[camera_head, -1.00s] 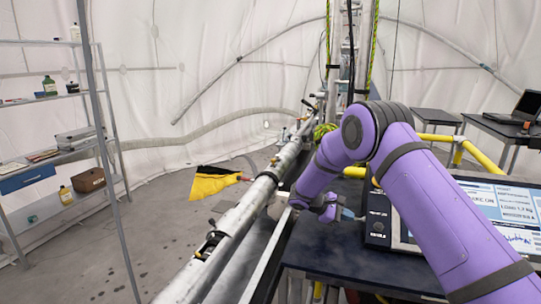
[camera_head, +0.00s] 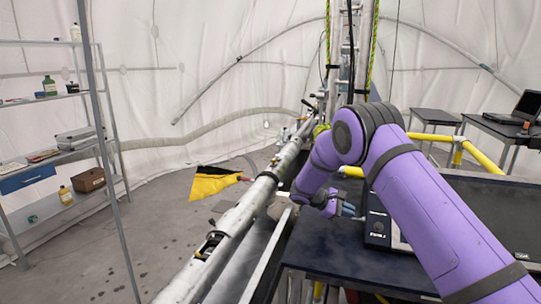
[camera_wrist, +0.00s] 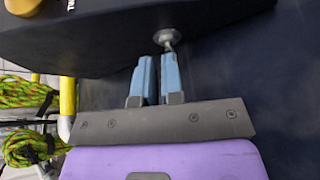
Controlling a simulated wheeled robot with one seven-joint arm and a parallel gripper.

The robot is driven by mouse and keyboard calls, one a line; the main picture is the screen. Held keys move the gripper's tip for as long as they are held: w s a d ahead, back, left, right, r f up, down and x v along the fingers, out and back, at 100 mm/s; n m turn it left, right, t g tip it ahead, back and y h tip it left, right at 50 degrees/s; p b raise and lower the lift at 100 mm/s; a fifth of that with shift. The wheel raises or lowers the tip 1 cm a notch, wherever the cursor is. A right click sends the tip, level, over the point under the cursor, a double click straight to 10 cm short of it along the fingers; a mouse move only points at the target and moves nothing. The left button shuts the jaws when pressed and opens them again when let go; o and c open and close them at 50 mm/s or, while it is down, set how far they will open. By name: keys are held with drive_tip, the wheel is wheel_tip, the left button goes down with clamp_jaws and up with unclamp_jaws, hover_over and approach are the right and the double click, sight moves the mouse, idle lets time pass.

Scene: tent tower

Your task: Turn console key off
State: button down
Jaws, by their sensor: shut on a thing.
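The console (camera_head: 378,228) sits on the dark table, with a black screen (camera_head: 500,215) to its right, partly behind my purple arm. In the wrist view, a dark side of the console (camera_wrist: 95,35) fills the top. The metal key (camera_wrist: 165,37) sticks out of a round mount on that side. My gripper (camera_wrist: 158,60) has its two blue fingers close together at the key's outer end, shut on it. In the head view, my gripper (camera_head: 347,210) is at the console's left side; the key is too small to make out there.
The dark table (camera_head: 330,250) has bare room in front of the console. A pale rail (camera_head: 230,225) runs along its left. Yellow rails (camera_head: 480,157) stand behind. Green rope coils (camera_wrist: 25,92) show at the wrist view's left. A shelf rack (camera_head: 100,120) stands far left.

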drive_tip(key=shift+d+r, duration=0.15)
drive_tip(key=shift+d, duration=0.1)
drive_tip(key=shift+r, duration=0.2)
drive_tip(key=shift+w+a, duration=0.3)
drive_tip(key=shift+a, duration=0.7)
drive_tip(key=shift+w+a, duration=0.3)
drive_tip(key=shift+a, duration=0.75)
drive_tip(key=shift+w+a, duration=0.3)
drive_tip(key=shift+a, duration=0.7)
